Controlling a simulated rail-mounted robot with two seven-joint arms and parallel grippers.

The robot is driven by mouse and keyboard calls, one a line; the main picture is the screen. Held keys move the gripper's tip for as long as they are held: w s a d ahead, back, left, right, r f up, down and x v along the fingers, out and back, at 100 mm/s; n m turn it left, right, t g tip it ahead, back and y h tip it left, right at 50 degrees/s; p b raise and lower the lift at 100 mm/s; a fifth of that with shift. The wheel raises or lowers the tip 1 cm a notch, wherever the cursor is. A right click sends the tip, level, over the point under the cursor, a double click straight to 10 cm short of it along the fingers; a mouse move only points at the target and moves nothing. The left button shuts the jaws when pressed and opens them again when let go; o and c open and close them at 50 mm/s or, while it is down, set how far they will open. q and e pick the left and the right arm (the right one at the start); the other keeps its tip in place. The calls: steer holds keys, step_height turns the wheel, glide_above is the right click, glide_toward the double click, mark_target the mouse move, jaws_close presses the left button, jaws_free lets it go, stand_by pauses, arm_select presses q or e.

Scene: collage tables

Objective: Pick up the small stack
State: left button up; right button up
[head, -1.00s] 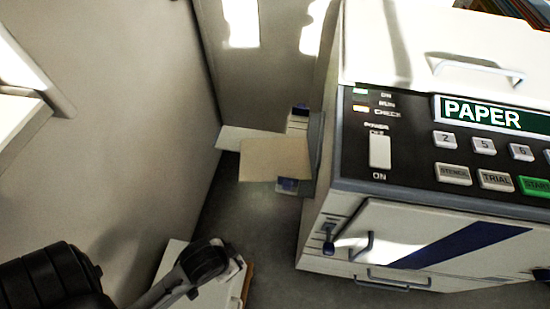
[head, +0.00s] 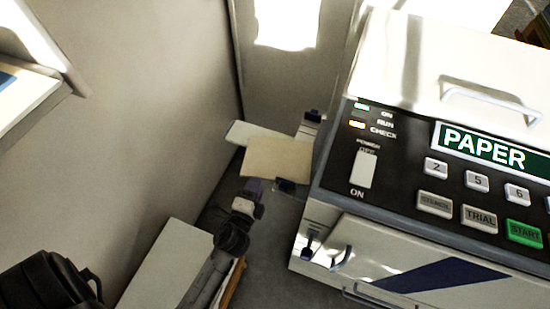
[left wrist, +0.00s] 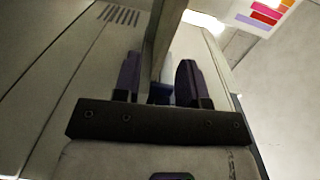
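The small stack (head: 278,158) is a thin, flat beige sheet or pile. It lies on a pale tray (head: 247,132) at the left side of the machine. My left gripper (head: 254,186) is just below the stack's front left edge in the head view. In the left wrist view its two dark purple fingers (left wrist: 158,68) stand apart. A thin grey slab edge (left wrist: 166,38) shows between them, and I cannot tell whether it is the stack or the tray. I see no clear contact. My right gripper is in neither current view.
The white machine (head: 420,65) marked PAPER, with a dark button panel, fills the right. A beige wall (head: 150,100) stands close on the left. A pale-topped box or shelf (head: 168,262) is beside my left arm. Narrow dark floor (head: 275,225) shows between.

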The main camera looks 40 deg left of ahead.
mark_target(264, 174)
arm_select(q)
steer(key=shift+m+h, duration=0.3)
steer(key=shift+m, duration=0.2)
steer(key=x, duration=0.4)
steer(key=shift+w+d+r+p, duration=0.15)
steer(key=shift+w+d+p, duration=0.1)
steer(key=shift+p, duration=0.05)
steer(key=shift+w, duration=0.45)
steer(key=shift+a, duration=0.1)
steer(key=shift+c, duration=0.4)
jaws_close()
